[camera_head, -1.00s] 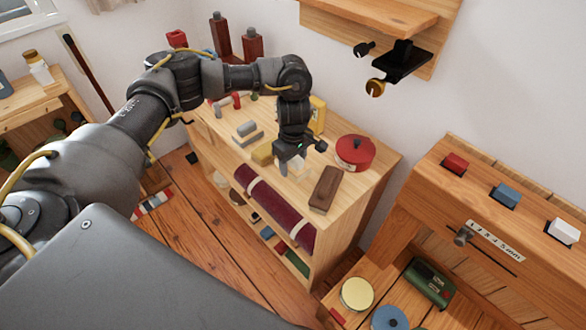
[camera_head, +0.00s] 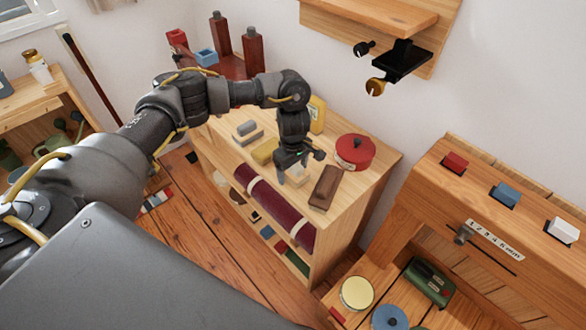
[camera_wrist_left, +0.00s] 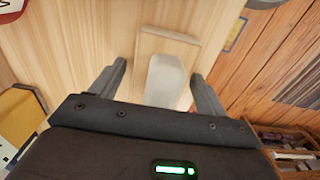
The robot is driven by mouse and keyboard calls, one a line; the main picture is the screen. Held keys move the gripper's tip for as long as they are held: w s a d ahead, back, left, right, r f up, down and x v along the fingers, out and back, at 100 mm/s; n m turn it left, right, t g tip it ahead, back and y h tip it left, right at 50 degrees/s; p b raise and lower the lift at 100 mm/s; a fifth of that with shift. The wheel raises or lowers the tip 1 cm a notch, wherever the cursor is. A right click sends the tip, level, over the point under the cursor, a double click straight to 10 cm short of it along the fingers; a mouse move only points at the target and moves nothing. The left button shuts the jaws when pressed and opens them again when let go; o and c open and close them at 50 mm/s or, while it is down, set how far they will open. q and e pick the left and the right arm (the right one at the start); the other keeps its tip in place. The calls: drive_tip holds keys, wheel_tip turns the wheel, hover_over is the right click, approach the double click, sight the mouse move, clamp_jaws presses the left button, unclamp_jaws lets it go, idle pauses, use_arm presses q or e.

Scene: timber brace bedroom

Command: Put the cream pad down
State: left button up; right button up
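The cream pad (camera_head: 297,174) sits on the wooden shelf top (camera_head: 345,205), between the brown block and the yellow pad. In the left wrist view, its pale rounded grip (camera_wrist_left: 165,78) stands on a flat wood-coloured base. My left gripper (camera_head: 291,174) points down over the pad. Its two fingers (camera_wrist_left: 160,88) are apart, one on each side of the grip, with a visible gap on both sides. The lower part of the pad is partly hidden by the gripper. My right gripper is in no view.
Beside the pad are a brown block (camera_head: 326,187), a red lidded pot (camera_head: 355,152), a yellow pad (camera_head: 265,151) and a grey pad (camera_head: 247,130). A rolled maroon cloth (camera_head: 275,207) lies along the shelf front. A wooden cabinet (camera_head: 500,235) stands at the right.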

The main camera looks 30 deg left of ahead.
use_arm(q)
drive_tip(key=shift+r, duration=0.5)
wheel_tip(320, 180, up, 10)
drive_tip(key=shift+r, duration=0.7)
drive_tip(key=shift+s, duration=0.1)
